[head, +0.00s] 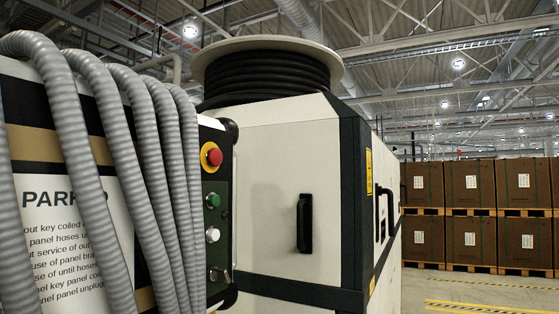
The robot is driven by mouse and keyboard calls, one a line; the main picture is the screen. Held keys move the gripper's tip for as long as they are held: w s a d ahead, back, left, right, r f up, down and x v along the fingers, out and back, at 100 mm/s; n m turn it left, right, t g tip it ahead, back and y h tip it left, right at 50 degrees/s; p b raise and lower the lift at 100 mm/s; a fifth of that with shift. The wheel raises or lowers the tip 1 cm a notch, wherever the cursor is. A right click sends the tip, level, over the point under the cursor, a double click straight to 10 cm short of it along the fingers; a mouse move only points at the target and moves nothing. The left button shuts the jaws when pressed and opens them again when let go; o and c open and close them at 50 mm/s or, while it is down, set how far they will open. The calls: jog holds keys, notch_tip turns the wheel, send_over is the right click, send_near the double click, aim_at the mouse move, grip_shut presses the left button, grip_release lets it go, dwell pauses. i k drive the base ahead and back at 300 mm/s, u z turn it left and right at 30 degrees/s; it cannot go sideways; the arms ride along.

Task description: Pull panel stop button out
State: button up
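The panel stop button (214,157) is a red mushroom head on a yellow round collar. It sits at the top of a dark green control panel (217,255), left of centre in the head view. I see it at an angle and cannot tell whether it is pressed in or out. Below it are a green button (212,200), a white button (212,235) and a metal key or switch (220,274). My gripper is not in this view.
Several grey corrugated hoses (135,160) hang just left of the panel, over a sign (60,225). A white cabinet (285,170) with a black handle (304,223) stands right of the panel, a cable reel (265,70) above it. Stacked boxes (470,185) stand at the far right.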

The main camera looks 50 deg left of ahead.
aim_at(215, 156)
jog(key=u, duration=0.05)
jog(key=i, duration=0.4)
jog(key=u, duration=2.5)
